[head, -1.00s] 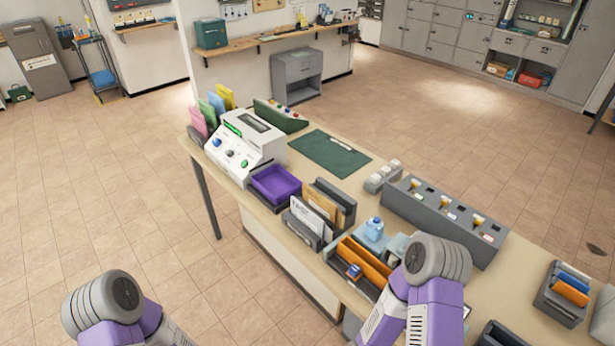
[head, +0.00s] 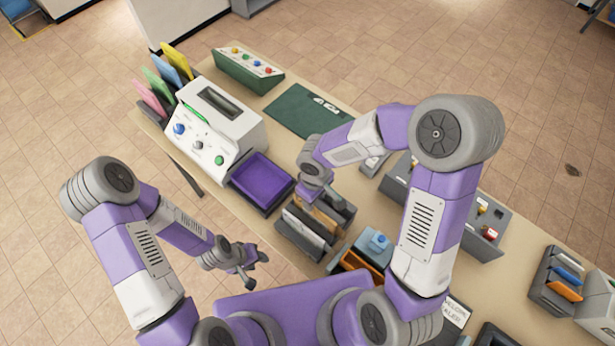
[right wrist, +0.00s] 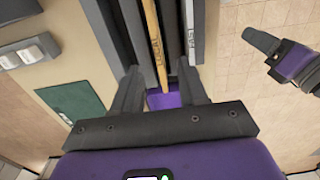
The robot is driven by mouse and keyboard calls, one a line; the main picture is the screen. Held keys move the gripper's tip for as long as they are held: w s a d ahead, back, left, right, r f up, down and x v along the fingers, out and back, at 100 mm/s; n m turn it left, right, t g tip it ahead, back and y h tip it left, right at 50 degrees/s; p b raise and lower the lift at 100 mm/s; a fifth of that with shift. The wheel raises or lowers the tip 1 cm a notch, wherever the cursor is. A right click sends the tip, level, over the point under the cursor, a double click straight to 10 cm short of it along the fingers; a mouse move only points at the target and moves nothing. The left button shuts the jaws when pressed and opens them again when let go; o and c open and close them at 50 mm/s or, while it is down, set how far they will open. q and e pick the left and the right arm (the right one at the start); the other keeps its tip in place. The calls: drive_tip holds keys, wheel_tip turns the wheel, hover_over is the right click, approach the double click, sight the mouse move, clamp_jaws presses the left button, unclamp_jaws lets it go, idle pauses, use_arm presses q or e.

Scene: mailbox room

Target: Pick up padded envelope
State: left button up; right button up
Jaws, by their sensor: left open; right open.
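A tan envelope (head: 318,216), which looks like the padded one, stands upright in a grey slotted holder (head: 292,240) on the counter, beside a white envelope (head: 302,228). My right gripper (head: 325,198) is above the holder, partly covering it in the head view. In the right wrist view the tan envelope's edge (right wrist: 152,40) lies between the open fingers (right wrist: 159,72), and the white envelope's edge (right wrist: 190,30) lies by the right finger. Contact cannot be told. My left gripper (head: 257,270) is open and empty, off the counter's near side.
A purple tray (head: 262,182) and a white machine (head: 212,125) stand left of the holder. A green mat (head: 300,110) lies behind. Floor left of the counter is clear.

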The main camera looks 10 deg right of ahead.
sight(315, 208)
drive_tip(key=shift+w+f, duration=0.35)
drive_tip(key=shift+w, duration=0.25)
drive_tip(key=f, duration=0.4)
drive_tip(key=s+f, duration=0.1)
drive_tip(key=f, duration=0.1)
drive_tip(key=shift+d, duration=0.25)
drive_tip(key=shift+f, duration=0.25)
drive_tip(key=shift+s, duration=0.15)
drive_tip(key=c, duration=0.5)
use_arm(q)
drive_tip(key=shift+s, duration=0.15)
use_arm(e)
clamp_jaws()
